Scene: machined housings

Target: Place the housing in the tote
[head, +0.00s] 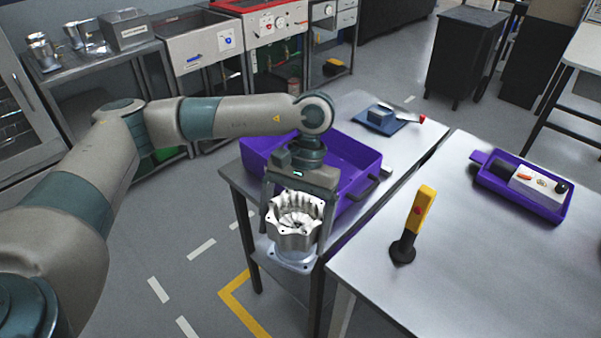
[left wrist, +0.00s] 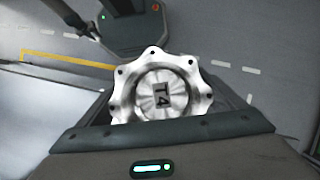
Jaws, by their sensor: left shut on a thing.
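The housing (head: 295,222) is a silvery machined part with a scalloped rim. My left gripper (head: 294,215) is shut on it and holds it in front of the near edge of the left table. The tote (head: 352,150) is a large purple open box on the left table, just behind the gripper. My left arm and gripper hide part of it, and I cannot see its floor. My right gripper is not in view.
A yellow-and-black post with a red button (head: 419,212) stands on the right table (head: 480,270). A small purple tray (head: 530,187) with items lies there. A narrow gap separates the tables.

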